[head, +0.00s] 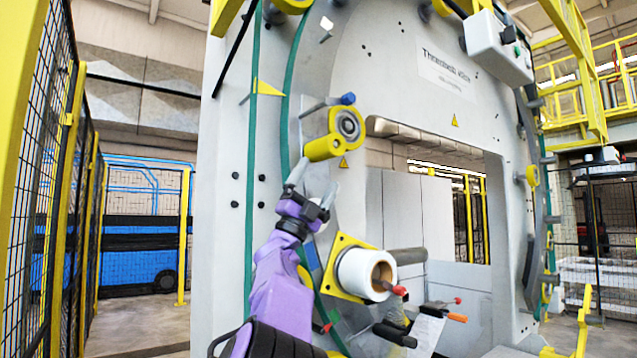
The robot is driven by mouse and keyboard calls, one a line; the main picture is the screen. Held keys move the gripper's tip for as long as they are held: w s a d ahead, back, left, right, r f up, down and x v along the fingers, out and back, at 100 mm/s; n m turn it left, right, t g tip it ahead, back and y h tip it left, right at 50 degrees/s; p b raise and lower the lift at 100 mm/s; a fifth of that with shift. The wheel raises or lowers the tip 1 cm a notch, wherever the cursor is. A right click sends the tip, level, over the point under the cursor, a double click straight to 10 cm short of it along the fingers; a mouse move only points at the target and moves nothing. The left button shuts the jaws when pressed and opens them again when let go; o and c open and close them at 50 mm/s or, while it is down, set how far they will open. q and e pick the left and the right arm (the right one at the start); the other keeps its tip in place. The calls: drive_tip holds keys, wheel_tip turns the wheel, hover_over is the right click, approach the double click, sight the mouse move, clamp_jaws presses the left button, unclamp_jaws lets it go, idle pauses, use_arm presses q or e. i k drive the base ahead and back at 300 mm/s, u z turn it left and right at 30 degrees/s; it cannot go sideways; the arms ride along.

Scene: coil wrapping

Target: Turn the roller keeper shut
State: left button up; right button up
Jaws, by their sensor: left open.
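A white roll (358,272) with a brown core sits on a yellow square plate (343,242) on the grey machine's face. A small red-ended lever (398,290) lies at the front of its core; it may be the roller keeper, but I cannot tell for sure. Above, a yellow arm with a round roller (348,124) carries a blue-knobbed lever (347,99). My left gripper (314,186) points up, open and empty, below the yellow arm's lower end and above left of the white roll. I cannot tell if it touches anything. My right gripper is not in view.
The grey machine (222,200) fills the middle, with a rectangular opening right of the roll. Black, red and orange handles (457,318) stick out below right of the roll. A yellow-framed mesh fence (60,170) stands left, with bare floor (130,325) beside it.

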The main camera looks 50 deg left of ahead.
sight(348, 98)
drive_tip(key=k, duration=1)
